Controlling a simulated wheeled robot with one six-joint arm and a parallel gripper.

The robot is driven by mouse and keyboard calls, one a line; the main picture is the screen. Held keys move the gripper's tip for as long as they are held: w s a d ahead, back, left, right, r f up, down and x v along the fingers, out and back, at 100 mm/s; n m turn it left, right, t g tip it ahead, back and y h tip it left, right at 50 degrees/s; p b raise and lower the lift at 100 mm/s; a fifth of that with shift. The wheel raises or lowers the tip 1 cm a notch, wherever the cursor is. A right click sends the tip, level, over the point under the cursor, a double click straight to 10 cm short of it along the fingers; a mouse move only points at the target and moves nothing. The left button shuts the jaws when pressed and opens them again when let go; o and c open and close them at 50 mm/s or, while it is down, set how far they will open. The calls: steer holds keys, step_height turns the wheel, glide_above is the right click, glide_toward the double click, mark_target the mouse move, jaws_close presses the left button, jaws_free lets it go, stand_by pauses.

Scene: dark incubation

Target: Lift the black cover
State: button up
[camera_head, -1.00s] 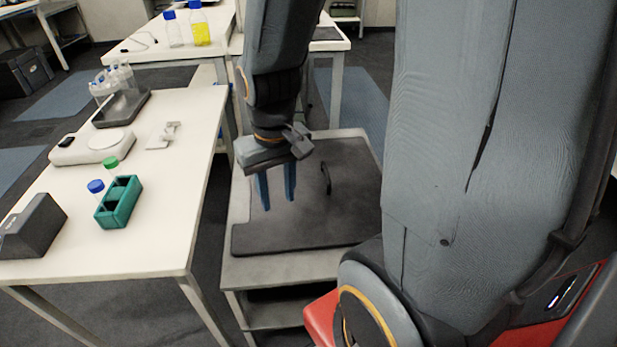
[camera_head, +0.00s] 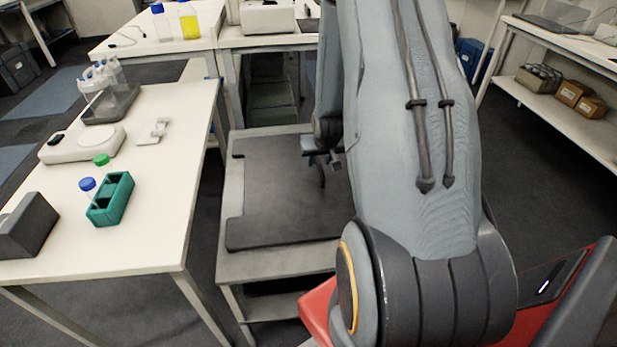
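The black cover (camera_head: 275,200) is a dark flat panel lying on the grey cart (camera_head: 250,265), with notches along its left edge. Its thin curved handle (camera_head: 322,178) stands up near its right side. My gripper (camera_head: 318,157) is at the handle's upper end, seen small and partly hidden by my own arm. The cover's right part is hidden behind my arm.
A white bench (camera_head: 130,245) stands close on the left, holding a green tube rack (camera_head: 110,199), a dark box (camera_head: 27,226) and a white device (camera_head: 82,145). More benches stand behind. A shelf with brown boxes (camera_head: 572,93) is at the right.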

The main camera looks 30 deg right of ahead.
mark_target(319, 164)
steer(key=x, duration=0.3)
steer(key=p+x, duration=0.1)
steer(key=x, duration=0.1)
steer(key=shift+d+f, duration=0.1)
steer(key=shift+d, duration=0.2)
steer(key=shift+w+f, duration=0.2)
steer(key=shift+f, duration=0.15)
steer(key=shift+f, duration=0.2)
stand_by(0.3)
jaws_close()
